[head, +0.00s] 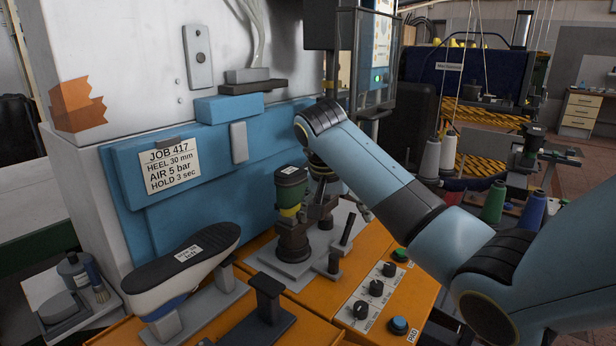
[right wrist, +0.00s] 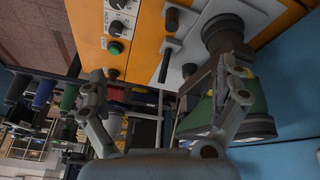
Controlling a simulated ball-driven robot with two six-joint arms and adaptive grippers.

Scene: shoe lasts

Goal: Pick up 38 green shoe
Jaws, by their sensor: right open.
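A dark green piece (head: 291,187), which I take to be the green shoe, stands upright on a dark post on the orange machine. It has a yellow band low down and a small label on top, too small to read. In the right wrist view the green piece (right wrist: 257,120) is partly hidden behind one finger. My right gripper (head: 321,207) is just right of it in the head view, pointing down. In the right wrist view the gripper (right wrist: 165,95) has its fingers spread wide, with nothing held. Whether a finger touches the green piece I cannot tell. My left gripper is out of view.
A black-soled shoe (head: 184,264) with a label rests on a stand at left. A blue press panel (head: 222,160) rises close behind the green piece. A short black lever (head: 347,230) and a knob panel (head: 377,292) are to its right. Thread cones (head: 493,201) stand farther right.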

